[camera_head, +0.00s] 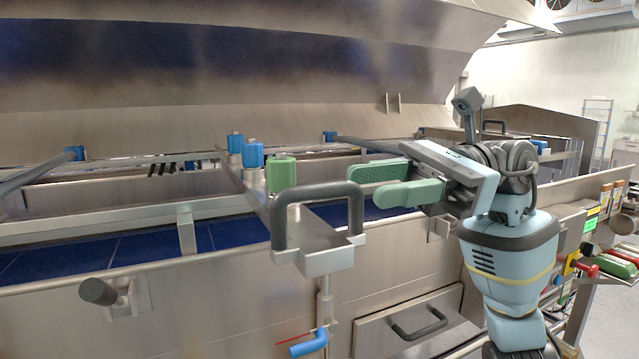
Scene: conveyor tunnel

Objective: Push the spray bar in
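The spray bar (235,170) reaches from the front wall of the machine back over the blue belt. Its near end has a grey plate with a dark arched handle (318,192). A green cap (281,174) and blue caps (253,156) stand on it. My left gripper is not in view.
The raised steel hood (240,60) hangs over the machine. Below the handle is a pipe with a blue valve lever (308,344). A drawer with a dark handle (419,325) and a dark knob (98,291) are on the front.

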